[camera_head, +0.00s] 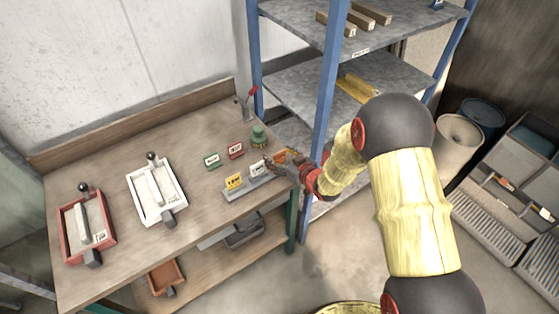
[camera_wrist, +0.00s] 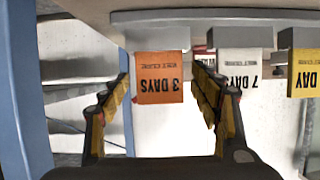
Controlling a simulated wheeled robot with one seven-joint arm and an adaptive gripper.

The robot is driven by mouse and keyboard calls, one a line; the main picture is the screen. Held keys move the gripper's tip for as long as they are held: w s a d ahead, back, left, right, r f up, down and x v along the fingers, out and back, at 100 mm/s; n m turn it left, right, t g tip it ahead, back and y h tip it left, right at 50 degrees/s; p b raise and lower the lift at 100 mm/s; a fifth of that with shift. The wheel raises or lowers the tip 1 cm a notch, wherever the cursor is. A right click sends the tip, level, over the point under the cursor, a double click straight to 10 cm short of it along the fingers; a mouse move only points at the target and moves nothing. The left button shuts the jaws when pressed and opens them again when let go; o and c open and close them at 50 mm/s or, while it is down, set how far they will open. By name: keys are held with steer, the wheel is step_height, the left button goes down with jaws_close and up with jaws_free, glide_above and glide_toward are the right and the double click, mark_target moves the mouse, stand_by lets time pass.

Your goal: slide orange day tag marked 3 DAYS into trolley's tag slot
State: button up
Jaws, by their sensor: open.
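The orange tag marked 3 DAYS (camera_wrist: 160,70) stands in a grey block of a holder (camera_wrist: 225,17), its lettering upside down in the wrist view. My gripper (camera_wrist: 163,85) is open, with one yellow-padded finger on each side of the tag. I cannot tell whether either finger touches it. In the head view my gripper (camera_head: 283,161) is at the right end of the bench and partly hides the orange tag. A white 7 DAYS tag (camera_wrist: 238,69) and a yellow tag (camera_wrist: 304,75) stand beside it. I cannot make out the trolley's tag slot.
The wooden bench (camera_head: 120,260) carries a red-framed tray (camera_head: 72,222), a white-framed tray (camera_head: 132,178), green (camera_head: 212,160) and red (camera_head: 236,150) tags and a green bottle (camera_head: 258,136). A blue shelf post (camera_head: 328,90) stands close to my arm. Bins (camera_head: 460,140) stand at right.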

steer(key=c, duration=0.3)
steer(key=c, duration=0.9)
